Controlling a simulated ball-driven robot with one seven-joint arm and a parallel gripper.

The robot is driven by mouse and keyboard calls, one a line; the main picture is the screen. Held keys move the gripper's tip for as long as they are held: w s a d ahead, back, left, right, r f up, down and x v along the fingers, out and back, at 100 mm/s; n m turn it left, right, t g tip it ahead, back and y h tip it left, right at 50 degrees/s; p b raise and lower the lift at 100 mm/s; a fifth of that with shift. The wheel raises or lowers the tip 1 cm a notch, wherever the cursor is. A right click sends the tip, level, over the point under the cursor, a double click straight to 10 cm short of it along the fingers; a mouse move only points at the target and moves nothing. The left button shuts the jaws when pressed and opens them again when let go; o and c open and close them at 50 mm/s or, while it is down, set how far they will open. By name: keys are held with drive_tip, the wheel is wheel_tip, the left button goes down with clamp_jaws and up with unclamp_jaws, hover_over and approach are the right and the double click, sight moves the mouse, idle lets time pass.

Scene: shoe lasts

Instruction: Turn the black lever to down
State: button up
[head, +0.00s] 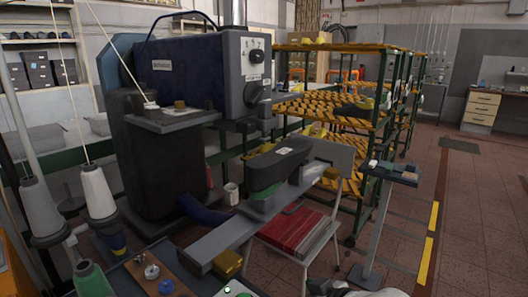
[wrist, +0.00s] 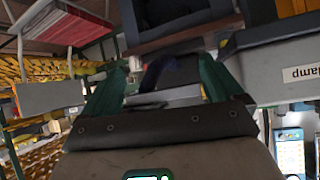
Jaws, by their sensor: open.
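A blue sewing-type machine (head: 185,62) stands at the left in the head view, with a grey panel on its right end. A black lever or knob (head: 254,93) sits low on that panel, its handle slanting rather than pointing straight down. A smaller dark knob (head: 256,56) with markings is above it. In the wrist view my gripper (wrist: 160,88) is open, its two green fingers apart with nothing gripped. A dark blue curved part shows beyond and between the fingers. I cannot make out the black lever in the wrist view, or the gripper in the head view.
Green-framed racks with yellow-striped shelves (head: 330,103) stand behind the machine. A grey arm with a dark shoe last (head: 268,170) juts out in front, above a red-topped stool (head: 295,230). Thread cones (head: 98,190) stand at the left.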

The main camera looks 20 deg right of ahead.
drive_tip(key=w+r+n+t+y, duration=0.2)
drive_tip(key=w+r, duration=0.5)
drive_tip(key=r, duration=0.1)
drive_tip(key=n+t+y, duration=0.3)
drive_tip(key=n+y, duration=0.1)
drive_tip(key=n, duration=0.4)
approach(259, 95)
drive_tip(key=p+x, duration=0.1)
drive_tip(key=x, duration=0.8)
drive_tip(key=shift+p, duration=0.35)
drive_tip(key=c, duration=1)
